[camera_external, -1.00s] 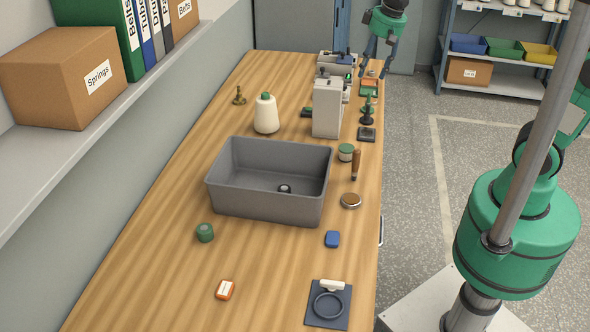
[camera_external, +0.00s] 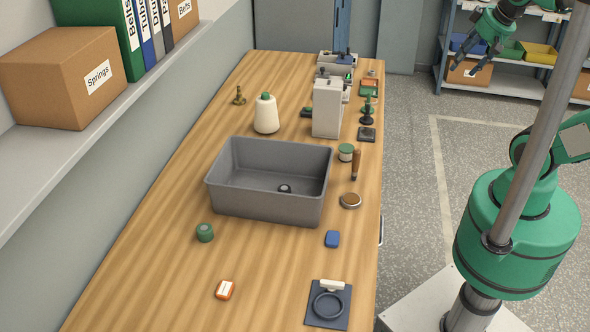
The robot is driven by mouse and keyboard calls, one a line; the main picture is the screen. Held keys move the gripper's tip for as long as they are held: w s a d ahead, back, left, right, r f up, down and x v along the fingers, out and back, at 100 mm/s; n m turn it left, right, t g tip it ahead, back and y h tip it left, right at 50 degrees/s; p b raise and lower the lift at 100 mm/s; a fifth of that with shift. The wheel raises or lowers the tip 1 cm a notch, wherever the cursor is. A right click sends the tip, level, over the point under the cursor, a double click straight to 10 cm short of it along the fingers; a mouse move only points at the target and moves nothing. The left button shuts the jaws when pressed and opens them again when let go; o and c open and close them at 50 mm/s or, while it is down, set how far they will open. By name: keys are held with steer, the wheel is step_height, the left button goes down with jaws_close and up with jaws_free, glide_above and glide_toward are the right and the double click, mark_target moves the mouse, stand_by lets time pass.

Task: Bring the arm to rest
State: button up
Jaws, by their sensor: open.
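My gripper (camera_external: 469,64) is at the upper right, out over the floor to the right of the bench and in front of the shelf rack. Its dark fingers are spread apart with nothing visible between them. My green arm (camera_external: 516,235) stands at the right, partly hidden by a grey pole. The wooden bench (camera_external: 150,262) lies to the left, well apart from the gripper.
A grey bin (camera_external: 262,208) stands mid-bench with a small dark round piece inside. A thread cone (camera_external: 266,115), a white box-like machine (camera_external: 327,108) and several small items stand around it. The metal rack (camera_external: 510,84) holds colored bins. The floor beside the bench is clear.

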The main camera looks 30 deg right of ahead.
steer(key=shift+s+d+f, duration=0.1)
steer(key=shift+s+d, duration=0.05)
steer(key=shift+s, duration=0.1)
step_height(320, 180, down, 4)
steer(key=b, duration=0.4)
steer(key=shift+f, duration=0.15)
steer(key=shift+o, duration=0.7)
